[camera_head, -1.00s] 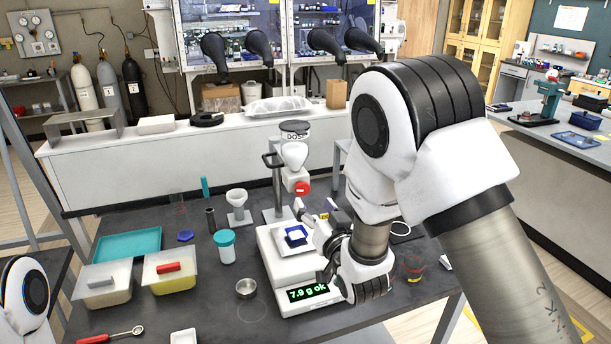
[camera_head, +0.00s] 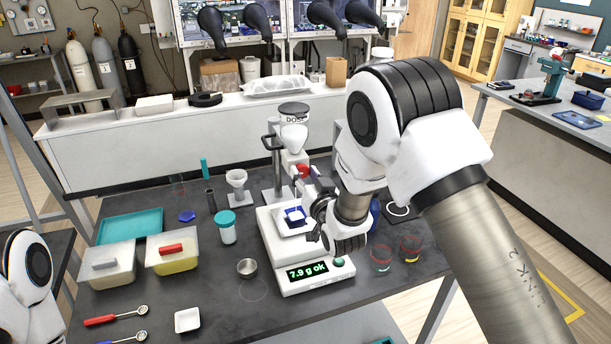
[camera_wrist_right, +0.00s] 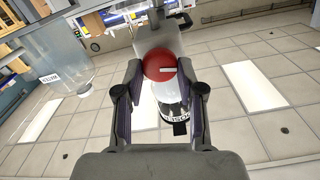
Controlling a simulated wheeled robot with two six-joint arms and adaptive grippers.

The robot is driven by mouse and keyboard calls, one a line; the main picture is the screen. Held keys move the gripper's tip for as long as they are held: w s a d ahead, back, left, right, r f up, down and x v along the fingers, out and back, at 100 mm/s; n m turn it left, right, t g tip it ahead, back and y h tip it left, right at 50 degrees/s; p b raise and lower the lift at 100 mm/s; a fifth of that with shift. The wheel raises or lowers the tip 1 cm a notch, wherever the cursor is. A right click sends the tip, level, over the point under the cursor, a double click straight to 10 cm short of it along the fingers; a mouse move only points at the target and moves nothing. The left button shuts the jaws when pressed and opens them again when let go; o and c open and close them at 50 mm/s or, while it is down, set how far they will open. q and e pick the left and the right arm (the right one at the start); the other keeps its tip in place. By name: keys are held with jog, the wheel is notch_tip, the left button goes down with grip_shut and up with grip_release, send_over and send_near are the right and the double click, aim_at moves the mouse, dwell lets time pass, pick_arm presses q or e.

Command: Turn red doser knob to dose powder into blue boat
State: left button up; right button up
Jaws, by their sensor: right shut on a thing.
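The doser (camera_head: 293,135) stands on a post behind the scale, its red knob (camera_head: 303,170) facing front. My right gripper (camera_head: 306,181) is at the knob, and its fingers partly cover it. In the right wrist view the red knob (camera_wrist_right: 159,64) sits between the two fingertips, its pale mark nearly level, and the gripper is shut on it. The blue boat (camera_head: 294,214) rests on the scale (camera_head: 282,245), below the doser and my gripper. White shows inside the boat. The scale display reads "7.9 g ok". My left gripper is not in view.
A teal-lidded jar (camera_head: 226,227), a metal cup (camera_head: 247,268) and a white funnel on a stand (camera_head: 237,183) are left of the scale. Two lidded tubs (camera_head: 172,252) stand farther left. Two glass beakers (camera_head: 381,258) stand to the right, near my right arm.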

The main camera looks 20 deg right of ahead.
jog(key=shift+f+n+b, duration=0.15)
jog(key=shift+n+b, duration=0.25)
jog(key=shift+b, duration=0.05)
jog(key=shift+r, duration=0.2)
jog(key=o, duration=0.9)
jog(key=shift+o, duration=1.2)
jog(key=shift+w, duration=0.1)
jog(key=shift+w+a+f, duration=0.1)
jog(key=s, duration=1.2)
jog(key=shift+d, duration=0.25)
